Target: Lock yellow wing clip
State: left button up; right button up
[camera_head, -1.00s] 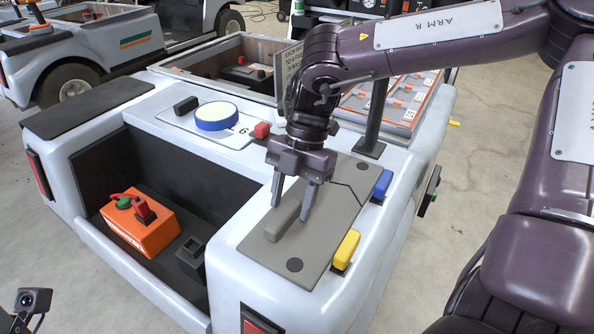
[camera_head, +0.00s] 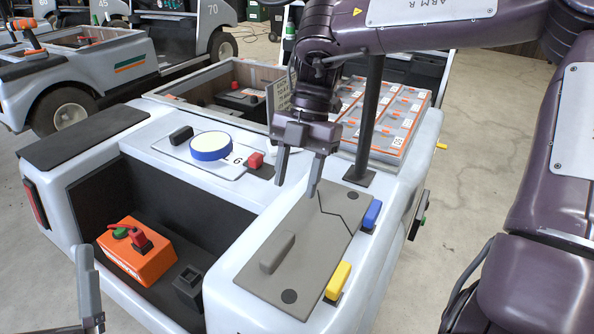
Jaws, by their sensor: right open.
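The yellow wing clip (camera_head: 338,281) sits at the right edge of a grey plate (camera_head: 306,240) on the cart's rear right corner. A blue clip (camera_head: 371,214) sits farther along the same edge. A grey raised handle (camera_head: 277,253) stands on the plate. My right gripper (camera_head: 296,188) is open and empty, pointing down above the plate's far left part, apart from the handle and the yellow clip. Part of my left gripper (camera_head: 90,295) shows at the lower left; its jaw state is unclear.
An orange battery (camera_head: 137,252) with red and green caps lies in the open bay. A black post (camera_head: 370,120) stands behind the plate. A round blue-rimmed white disc (camera_head: 211,146), a red block (camera_head: 256,160) and a black block (camera_head: 181,134) sit on the deck.

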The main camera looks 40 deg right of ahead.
aim_at(335, 286)
jog(key=k, duration=1)
